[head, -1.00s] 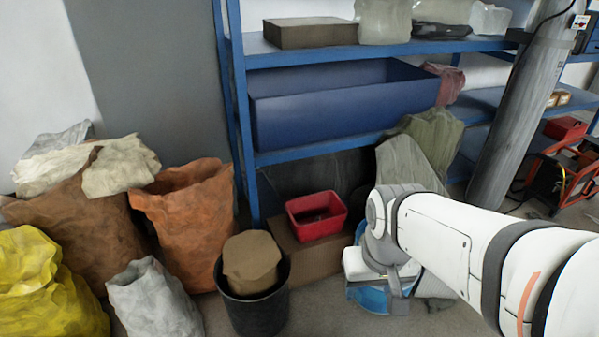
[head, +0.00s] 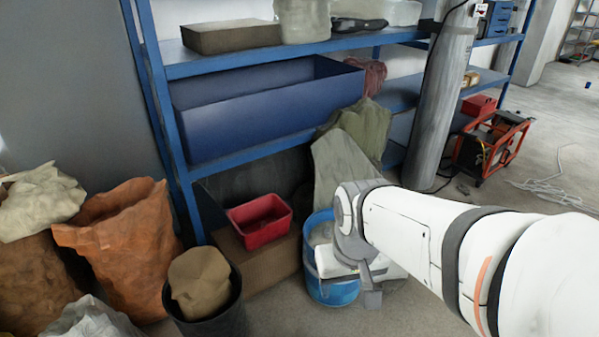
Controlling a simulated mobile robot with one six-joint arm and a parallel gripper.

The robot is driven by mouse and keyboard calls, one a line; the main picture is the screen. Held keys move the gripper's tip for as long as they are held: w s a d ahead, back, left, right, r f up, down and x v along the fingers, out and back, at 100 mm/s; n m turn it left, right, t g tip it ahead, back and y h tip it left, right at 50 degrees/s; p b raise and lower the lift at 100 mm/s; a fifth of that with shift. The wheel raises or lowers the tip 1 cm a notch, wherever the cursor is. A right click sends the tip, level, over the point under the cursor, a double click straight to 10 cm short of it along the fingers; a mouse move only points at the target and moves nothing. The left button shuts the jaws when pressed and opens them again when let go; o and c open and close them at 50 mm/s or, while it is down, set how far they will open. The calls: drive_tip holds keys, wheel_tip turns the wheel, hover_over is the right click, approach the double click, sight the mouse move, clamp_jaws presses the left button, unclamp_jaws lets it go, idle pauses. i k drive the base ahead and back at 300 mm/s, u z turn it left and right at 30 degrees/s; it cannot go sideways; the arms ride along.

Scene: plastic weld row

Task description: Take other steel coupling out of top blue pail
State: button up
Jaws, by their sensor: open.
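A blue pail (head: 333,292) stands on the floor at the lower middle of the head view, right of a cardboard box. My gripper (head: 368,284) is open, in front of the pail at its right side in the picture, and covers part of it. I cannot tell whether it touches the pail. The inside of the pail shows only as a pale patch at the upper left and is mostly hidden by my wrist. I cannot make out a steel coupling, or whether several pails are stacked.
A red bin (head: 262,222) sits on the cardboard box (head: 268,262) left of the pail. A black bucket (head: 215,318) stands in front, near an orange sack (head: 120,245). A blue shelf (head: 250,152) rises behind. A grey column (head: 437,110) stands right, with open floor beyond.

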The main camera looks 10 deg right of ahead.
sight(328, 231)
drive_tip(key=z, duration=0.3)
drive_tip(key=k, duration=0.6)
drive_tip(key=z, duration=0.35)
drive_tip(key=i, duration=2.1)
drive_tip(key=u, duration=0.75)
